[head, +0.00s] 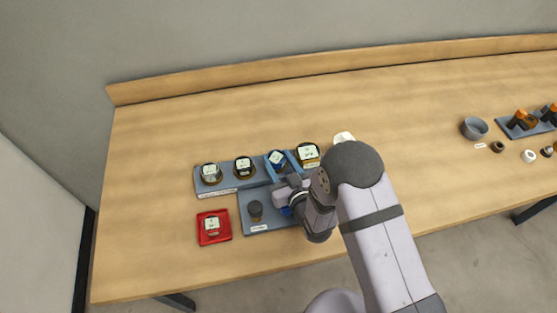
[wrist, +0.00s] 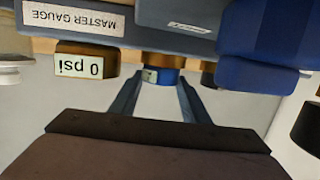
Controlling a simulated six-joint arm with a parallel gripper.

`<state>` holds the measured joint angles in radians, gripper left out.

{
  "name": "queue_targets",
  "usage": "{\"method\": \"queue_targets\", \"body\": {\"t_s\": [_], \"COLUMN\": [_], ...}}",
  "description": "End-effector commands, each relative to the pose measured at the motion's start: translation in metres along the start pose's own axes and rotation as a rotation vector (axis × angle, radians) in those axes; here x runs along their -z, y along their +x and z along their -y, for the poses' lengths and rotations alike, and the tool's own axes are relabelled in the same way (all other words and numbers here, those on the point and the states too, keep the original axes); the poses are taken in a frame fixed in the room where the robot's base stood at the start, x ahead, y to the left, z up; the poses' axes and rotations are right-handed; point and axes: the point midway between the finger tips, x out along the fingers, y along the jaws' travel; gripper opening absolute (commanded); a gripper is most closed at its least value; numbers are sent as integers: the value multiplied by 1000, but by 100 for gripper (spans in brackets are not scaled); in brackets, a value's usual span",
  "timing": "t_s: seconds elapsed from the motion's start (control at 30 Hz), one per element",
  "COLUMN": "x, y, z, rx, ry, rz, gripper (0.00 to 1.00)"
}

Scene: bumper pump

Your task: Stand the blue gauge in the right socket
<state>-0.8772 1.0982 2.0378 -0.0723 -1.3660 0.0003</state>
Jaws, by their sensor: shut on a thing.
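Which socket is the right one is not clear, as my arm hides part of the fixture.
A dark knob (head: 255,209) stands on the front plate. A red tray (head: 213,239) holds another gauge. A grey bowl (head: 474,128) is far right.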

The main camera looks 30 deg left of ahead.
Motion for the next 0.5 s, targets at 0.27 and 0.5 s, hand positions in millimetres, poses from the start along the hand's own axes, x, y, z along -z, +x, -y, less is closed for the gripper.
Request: {"method": "queue_targets", "body": {"t_s": [0.27, 0.5], "x": [-1, 1], "y": [0, 0], "z": [0, 0], "rx": [0, 0], "ry": [0, 0], "rz": [1, 0], "gripper": [61, 61]}}
